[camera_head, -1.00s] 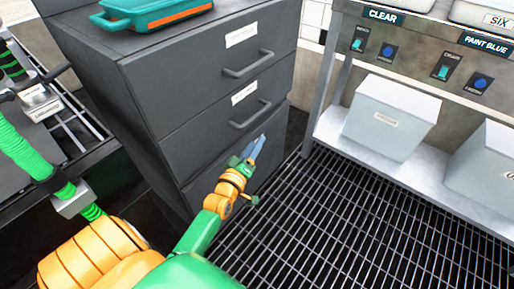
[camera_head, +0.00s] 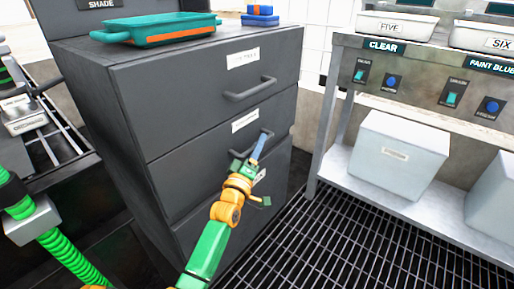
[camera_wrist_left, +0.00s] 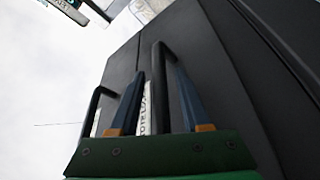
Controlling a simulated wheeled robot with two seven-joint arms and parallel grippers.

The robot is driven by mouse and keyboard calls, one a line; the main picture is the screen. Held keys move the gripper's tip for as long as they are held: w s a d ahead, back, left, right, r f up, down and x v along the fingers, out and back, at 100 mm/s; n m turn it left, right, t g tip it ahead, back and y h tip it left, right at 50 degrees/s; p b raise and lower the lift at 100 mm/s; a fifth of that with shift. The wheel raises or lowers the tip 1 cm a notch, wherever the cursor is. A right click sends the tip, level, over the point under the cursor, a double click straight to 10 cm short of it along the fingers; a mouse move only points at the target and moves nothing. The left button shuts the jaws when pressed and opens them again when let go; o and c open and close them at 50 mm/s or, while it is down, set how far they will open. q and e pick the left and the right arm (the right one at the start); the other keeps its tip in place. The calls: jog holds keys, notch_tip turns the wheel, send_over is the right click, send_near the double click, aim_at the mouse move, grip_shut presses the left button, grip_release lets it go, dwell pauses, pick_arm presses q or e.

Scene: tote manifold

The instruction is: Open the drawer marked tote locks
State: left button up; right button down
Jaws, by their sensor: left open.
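A dark grey drawer cabinet (camera_head: 122,110) stands left of centre in the head view. Its top drawer has a white label (camera_head: 242,57) and a bar handle (camera_head: 250,90). The drawer below has a label (camera_head: 245,121) too small to read there. My left gripper (camera_head: 255,150) is at that second drawer's handle (camera_head: 266,134), partly covering it. In the left wrist view a bar handle (camera_wrist_left: 158,75) shows between the open blue fingers, beside a partly hidden label (camera_wrist_left: 147,108) that seems to read "tote lo…". Another handle (camera_wrist_left: 93,105) is further left. The drawers look shut.
A teal tray (camera_head: 160,30) and a small blue and orange box (camera_head: 260,16) sit on the cabinet. A lower label (camera_head: 259,178) shows beside my gripper. A metal bench (camera_head: 345,165) with white bins stands right. The grated floor (camera_head: 320,235) between is clear.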

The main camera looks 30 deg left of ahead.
pick_arm(q)
grip_shut()
dwell(1.3)
